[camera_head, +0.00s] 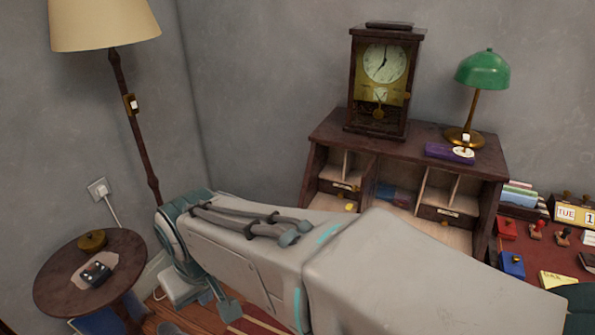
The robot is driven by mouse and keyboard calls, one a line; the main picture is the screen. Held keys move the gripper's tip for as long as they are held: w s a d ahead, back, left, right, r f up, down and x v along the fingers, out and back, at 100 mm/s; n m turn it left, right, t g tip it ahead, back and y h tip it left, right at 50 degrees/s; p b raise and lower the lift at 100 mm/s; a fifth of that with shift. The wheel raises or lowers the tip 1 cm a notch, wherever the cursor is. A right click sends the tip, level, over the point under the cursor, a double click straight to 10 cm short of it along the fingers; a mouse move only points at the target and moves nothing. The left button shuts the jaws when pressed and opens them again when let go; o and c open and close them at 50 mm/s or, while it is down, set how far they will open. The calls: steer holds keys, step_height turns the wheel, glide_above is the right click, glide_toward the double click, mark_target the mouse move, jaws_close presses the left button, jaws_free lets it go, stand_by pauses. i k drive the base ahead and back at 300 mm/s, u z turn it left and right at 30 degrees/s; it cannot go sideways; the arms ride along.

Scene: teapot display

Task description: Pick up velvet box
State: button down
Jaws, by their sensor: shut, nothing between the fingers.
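A flat, purple, oblong box (449,153) lies on top of the wooden desk cabinet, at its right side in front of the green lamp. It looks like the velvet box, though its material is too small to tell. A small pale disc-shaped item lies against its right end. My arm reaches across the lower middle of the view, from the right towards the left, well below and in front of the box. My gripper's fingers do not show; the far end of the arm bends down at the left. Nothing of mine touches the box.
A wooden clock (382,80) and a green lamp (482,70) stand on the cabinet (350,128). A round side table (60,290) with a brass pot (92,240) and a dark item stands left, beside a floor lamp (130,120). Stamps and a calendar (573,213) sit right.

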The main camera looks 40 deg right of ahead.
mark_target(400, 200)
steer(key=i, duration=1)
steer(key=z, duration=2)
steer(key=k, duration=0.65)
steer(key=z, duration=0.85)
steer(key=i, duration=0.5)
